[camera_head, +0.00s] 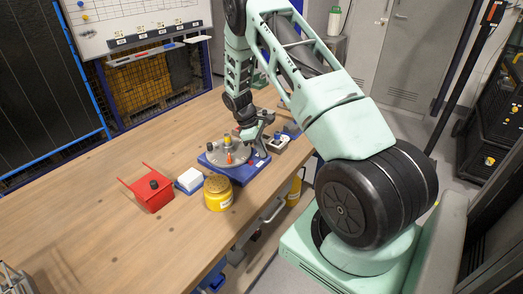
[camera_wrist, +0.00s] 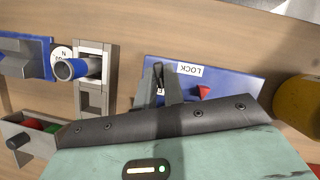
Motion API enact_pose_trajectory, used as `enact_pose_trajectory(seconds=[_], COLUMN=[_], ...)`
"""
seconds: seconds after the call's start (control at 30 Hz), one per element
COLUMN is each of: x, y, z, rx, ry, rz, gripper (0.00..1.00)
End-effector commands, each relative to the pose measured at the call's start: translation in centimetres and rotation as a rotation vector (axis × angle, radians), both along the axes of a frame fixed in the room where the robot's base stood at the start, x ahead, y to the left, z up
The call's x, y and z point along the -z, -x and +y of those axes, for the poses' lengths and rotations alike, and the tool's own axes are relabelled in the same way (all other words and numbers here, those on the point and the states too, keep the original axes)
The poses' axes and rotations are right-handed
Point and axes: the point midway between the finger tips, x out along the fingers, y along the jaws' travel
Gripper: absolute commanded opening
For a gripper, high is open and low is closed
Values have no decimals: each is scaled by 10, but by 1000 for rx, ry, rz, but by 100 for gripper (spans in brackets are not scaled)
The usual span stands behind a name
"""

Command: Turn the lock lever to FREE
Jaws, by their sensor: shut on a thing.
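The jig is a blue base plate (camera_head: 222,170) with a round grey disc (camera_head: 216,154) on the wooden bench. The plate also shows in the wrist view (camera_wrist: 245,72), with a white label reading LOCK (camera_wrist: 189,70) and a red pointed marker (camera_wrist: 204,92) beside my fingers. My gripper (camera_head: 247,134) is low over the right side of the jig. In the wrist view its fingers (camera_wrist: 164,86) are shut on a small dark part, which looks like the lock lever (camera_wrist: 158,76). Most of the lever is hidden by the fingers and palm, and its angle is hard to tell.
A yellow can (camera_head: 217,193) stands close in front of the jig. In the wrist view, a blue cylinder (camera_wrist: 72,69) lies over a grey two-opening frame (camera_wrist: 92,98).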

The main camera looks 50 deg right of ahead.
Motion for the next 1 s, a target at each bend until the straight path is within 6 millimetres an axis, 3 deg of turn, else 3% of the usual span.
enact_pose_trajectory(seconds=[0.43,1.0], x=[0,-1], y=[-1,-1], z=[-3,-3], rx=[308,394], ry=[1,2], rz=[-1,-1], gripper=[0,0])
